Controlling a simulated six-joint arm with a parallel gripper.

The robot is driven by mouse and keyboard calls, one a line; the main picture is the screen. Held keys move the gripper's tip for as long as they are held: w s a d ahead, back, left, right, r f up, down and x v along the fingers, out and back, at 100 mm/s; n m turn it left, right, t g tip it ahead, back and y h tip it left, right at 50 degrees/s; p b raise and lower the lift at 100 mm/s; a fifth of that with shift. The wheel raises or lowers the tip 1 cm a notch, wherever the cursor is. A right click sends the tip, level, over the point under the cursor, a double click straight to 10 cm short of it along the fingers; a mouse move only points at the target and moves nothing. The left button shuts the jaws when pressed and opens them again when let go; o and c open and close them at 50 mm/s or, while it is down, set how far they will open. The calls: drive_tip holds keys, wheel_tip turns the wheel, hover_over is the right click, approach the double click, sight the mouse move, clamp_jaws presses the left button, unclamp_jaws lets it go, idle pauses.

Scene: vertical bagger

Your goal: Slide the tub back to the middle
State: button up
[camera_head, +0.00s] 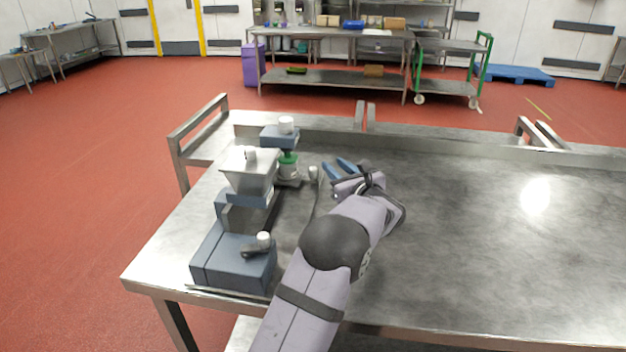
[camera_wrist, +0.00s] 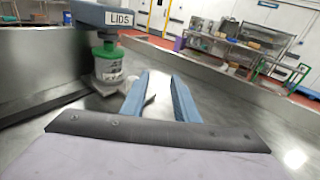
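The tub (camera_head: 288,170) has a green top and stands under the small blue lid station (camera_head: 279,137) at the far end of the machine. In the wrist view the tub (camera_wrist: 108,70) shows a pale label and sits below the sign reading LIDS (camera_wrist: 120,18). My gripper (camera_head: 341,167) is to the right of the tub, apart from it, low over the table. In the wrist view its blue fingers (camera_wrist: 160,82) are spread, with only bare metal visible between them. The tub's base is partly hard to make out.
A blue-grey bagger with a metal hopper (camera_head: 249,172) stands left of my arm. A white-knobbed lever (camera_head: 262,239) is at its near end, and another pale knob (camera_head: 313,172) stands between tub and gripper. The steel table (camera_head: 480,235) is clear to the right.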

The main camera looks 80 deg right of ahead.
sight(316, 170)
drive_tip(key=a+t, duration=0.1)
drive_tip(key=w+a+f+n+t+y, duration=0.1)
drive_tip(key=a+f+t, duration=0.1)
drive_tip(key=shift+w+a+f+n+t+b, duration=0.1)
drive_tip(key=shift+w+f+n+t+b, duration=0.1)
drive_tip(key=shift+w+n+t+b, duration=0.15)
drive_tip(key=shift+p+x, duration=1.1)
drive_tip(key=shift+p, duration=0.15)
drive_tip(key=shift+p+x, duration=0.45)
drive_tip(key=shift+x, duration=2.1)
drive_tip(key=shift+f, duration=0.15)
drive_tip(key=shift+c, duration=0.6)
clamp_jaws()
